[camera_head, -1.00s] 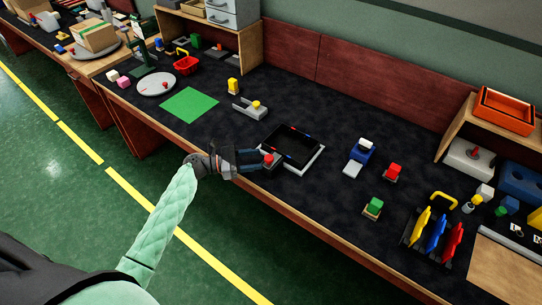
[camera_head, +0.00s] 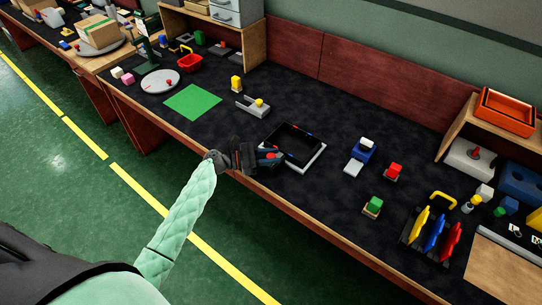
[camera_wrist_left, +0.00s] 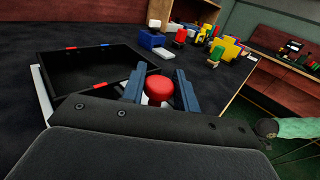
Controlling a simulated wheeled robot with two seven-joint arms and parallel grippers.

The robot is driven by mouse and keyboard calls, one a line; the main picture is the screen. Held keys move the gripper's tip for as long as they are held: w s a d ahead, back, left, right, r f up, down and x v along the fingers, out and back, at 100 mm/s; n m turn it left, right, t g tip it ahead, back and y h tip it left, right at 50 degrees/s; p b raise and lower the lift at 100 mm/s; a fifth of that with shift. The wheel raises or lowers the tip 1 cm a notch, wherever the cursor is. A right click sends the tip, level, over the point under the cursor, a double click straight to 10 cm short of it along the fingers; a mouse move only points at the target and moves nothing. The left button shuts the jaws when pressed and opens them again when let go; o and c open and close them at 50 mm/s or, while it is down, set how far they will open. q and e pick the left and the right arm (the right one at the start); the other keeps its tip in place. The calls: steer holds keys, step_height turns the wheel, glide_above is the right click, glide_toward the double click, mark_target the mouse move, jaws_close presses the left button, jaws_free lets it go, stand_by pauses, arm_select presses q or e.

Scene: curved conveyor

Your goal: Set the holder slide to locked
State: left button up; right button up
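The holder looks like a black, square, open tray (camera_head: 293,143) with a pale base, on the dark bench near its front edge. Small red and blue marks sit on its rim; the tray also shows at left in the left wrist view (camera_wrist_left: 90,72). A red knob (camera_wrist_left: 160,89) stands beside the tray's near corner. My left gripper (camera_head: 272,156) is at this corner, its two blue-grey fingers on either side of the knob. In the left wrist view the fingers (camera_wrist_left: 160,80) look open, with narrow gaps to the knob. The slide's lower part is hidden. My right gripper is out of view.
The bench's front edge (camera_head: 285,204) runs close by.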

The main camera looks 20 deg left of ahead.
mark_target(277, 155)
arm_select(q)
jaws_close()
steer(key=shift+w+d, duration=0.2)
steer(key=shift+w, duration=0.4)
steer(key=shift+w+d, duration=0.35)
steer(key=shift+w, duration=0.55)
steer(key=shift+r, duration=0.15)
steer(key=shift+o, duration=1.8)
jaws_free()
steer(key=o, duration=0.4)
steer(key=shift+w, duration=0.1)
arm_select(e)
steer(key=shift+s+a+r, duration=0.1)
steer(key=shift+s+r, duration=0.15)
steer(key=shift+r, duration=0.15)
